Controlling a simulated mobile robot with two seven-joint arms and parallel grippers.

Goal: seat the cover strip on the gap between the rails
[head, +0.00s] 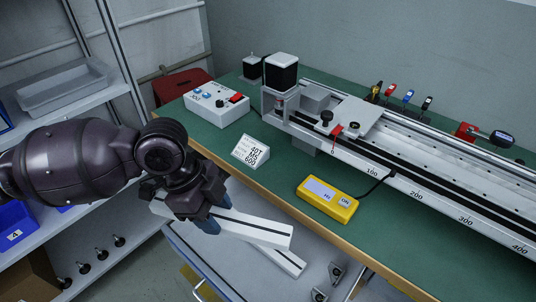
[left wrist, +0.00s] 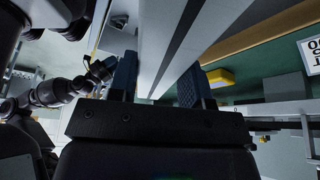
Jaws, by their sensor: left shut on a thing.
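My left gripper (head: 212,212) is shut on a long white cover strip (head: 255,231) with a dark line along it. It holds the strip in front of the green bench, over a pale lower surface. In the left wrist view, the blue fingers (left wrist: 157,82) grip the strip (left wrist: 191,40) from both sides. The rails (head: 455,165) run along the bench at the right, apart from the strip. The gap between them is hard to make out. A dark arm end (left wrist: 100,70), apparently my right gripper, shows small in the left wrist view; its jaws are unclear.
The green bench (head: 285,165) bears a control box (head: 217,103), a white display sign (head: 250,152) and a yellow handheld unit (head: 327,198). Another white bar (head: 285,262) shows below the held strip. Shelves (head: 75,100) with bins stand at the left.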

